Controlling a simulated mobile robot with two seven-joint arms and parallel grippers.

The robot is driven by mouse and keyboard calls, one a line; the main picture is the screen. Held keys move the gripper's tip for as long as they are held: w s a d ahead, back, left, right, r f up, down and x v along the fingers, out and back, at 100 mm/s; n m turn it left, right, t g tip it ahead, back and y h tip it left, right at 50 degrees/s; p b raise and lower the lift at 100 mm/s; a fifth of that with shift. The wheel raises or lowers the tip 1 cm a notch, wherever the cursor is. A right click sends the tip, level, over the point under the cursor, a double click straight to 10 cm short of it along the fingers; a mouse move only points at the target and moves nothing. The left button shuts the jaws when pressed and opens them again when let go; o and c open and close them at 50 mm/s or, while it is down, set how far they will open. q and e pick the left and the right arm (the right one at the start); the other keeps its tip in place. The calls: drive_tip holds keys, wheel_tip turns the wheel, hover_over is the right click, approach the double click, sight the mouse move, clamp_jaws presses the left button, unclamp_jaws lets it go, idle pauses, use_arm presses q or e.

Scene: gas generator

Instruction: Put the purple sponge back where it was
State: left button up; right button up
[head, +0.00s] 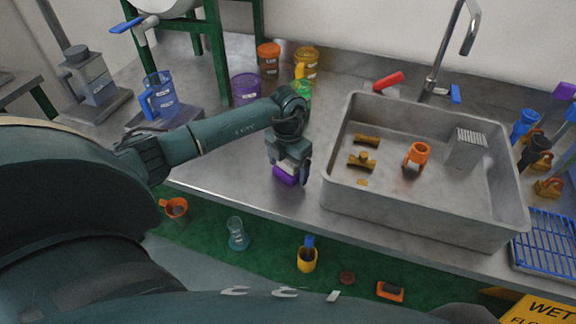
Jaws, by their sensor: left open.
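The purple sponge (286,177) is at the front part of the metal counter (235,185), left of the sink. It has a purple part and a pale part. My left gripper (290,178) comes down over it from above, and its open fingers are on either side of the sponge. The fingers partly hide the sponge. I cannot tell whether the sponge touches the fingers or rests fully on the counter. My right gripper is not in view.
The grey sink (337,199) right of the gripper holds an orange fitting (416,154), brass pieces (361,162) and a ribbed block (465,149). A purple cup (245,90) and orange containers (268,60) stand behind. A blue rack (548,240) lies at far right. Vessels stand on the floor.

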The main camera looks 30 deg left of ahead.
use_arm(q)
wheel_tip(320, 180, up, 11)
drive_tip(key=shift+f+b, duration=0.1)
drive_tip(key=shift+b, duration=0.5)
drive_tip(key=shift+r, duration=0.55)
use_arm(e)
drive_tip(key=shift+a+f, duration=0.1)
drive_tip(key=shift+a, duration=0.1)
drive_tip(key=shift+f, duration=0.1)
